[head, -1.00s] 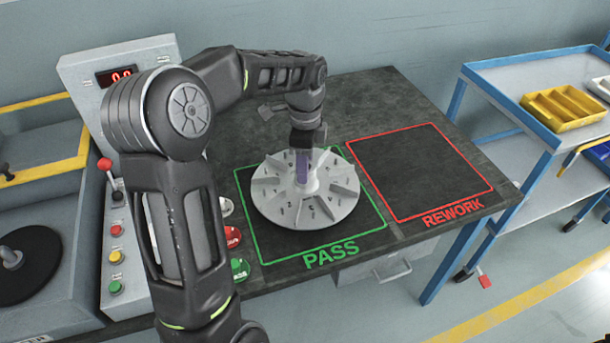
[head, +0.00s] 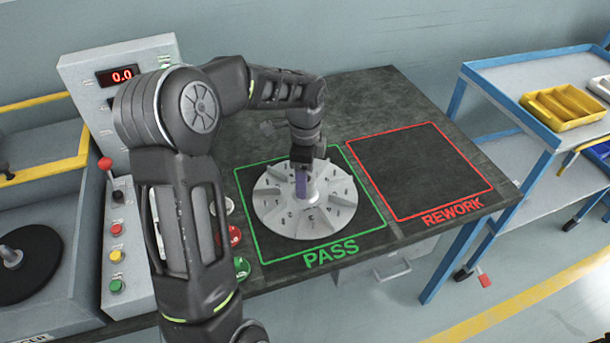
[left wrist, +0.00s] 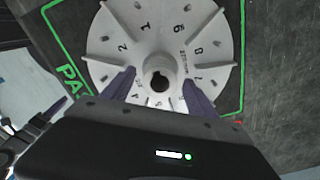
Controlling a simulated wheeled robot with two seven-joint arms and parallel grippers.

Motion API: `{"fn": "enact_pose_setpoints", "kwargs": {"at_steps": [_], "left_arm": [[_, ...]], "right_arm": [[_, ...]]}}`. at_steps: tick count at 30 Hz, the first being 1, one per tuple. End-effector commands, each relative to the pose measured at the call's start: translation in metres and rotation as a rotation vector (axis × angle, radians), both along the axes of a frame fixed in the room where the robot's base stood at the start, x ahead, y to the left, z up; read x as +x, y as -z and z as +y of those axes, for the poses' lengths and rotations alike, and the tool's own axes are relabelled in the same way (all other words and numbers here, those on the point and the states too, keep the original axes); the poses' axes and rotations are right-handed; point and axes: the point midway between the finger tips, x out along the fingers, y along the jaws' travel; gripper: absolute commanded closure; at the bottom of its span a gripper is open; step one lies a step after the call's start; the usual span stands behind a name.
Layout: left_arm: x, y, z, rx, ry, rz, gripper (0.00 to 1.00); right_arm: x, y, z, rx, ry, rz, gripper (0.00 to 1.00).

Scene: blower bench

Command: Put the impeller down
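The impeller (head: 335,215), a pale grey disc with numbered vanes and a central hub, lies flat inside the green PASS outline on the dark bench. It also fills the upper middle of the left wrist view (left wrist: 205,45). My left gripper (head: 303,185) points down at the hub. In the left wrist view its two purple fingers (left wrist: 160,79) stand on either side of the hub, with a small gap showing on each side, so it looks open. The near finger hides part of the hub in the head view. My right gripper is not in view.
The red REWORK square (head: 415,170) to the right is empty. A control panel (head: 120,75) with a red-knobbed lever and buttons stands left of my arm. A blue-framed cart (head: 500,75) with a yellow bin (head: 563,108) is at the right.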

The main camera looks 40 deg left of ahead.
Motion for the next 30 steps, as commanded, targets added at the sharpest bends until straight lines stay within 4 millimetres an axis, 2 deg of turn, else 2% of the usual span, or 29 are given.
{"fn": "enact_pose_setpoints", "kwargs": {"at_steps": [8,13,17,24,30], "left_arm": [[0.0,-0.002,0.0,0.0,0.0,-0.001,0.32],[0.001,-0.015,0.0,0.001,0.0,-0.003,0.32],[0.001,-0.037,0.0,0.001,0.0,-0.005,0.32],[0.001,-0.088,0.0,0.001,0.001,-0.005,0.32],[0.001,-0.116,0.0,0.001,0.001,-0.003,0.32]], "right_arm": [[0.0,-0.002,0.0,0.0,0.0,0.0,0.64],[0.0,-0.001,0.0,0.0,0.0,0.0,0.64],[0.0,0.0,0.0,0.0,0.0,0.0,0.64],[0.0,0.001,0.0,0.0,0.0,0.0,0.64],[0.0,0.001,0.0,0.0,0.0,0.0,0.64]]}}
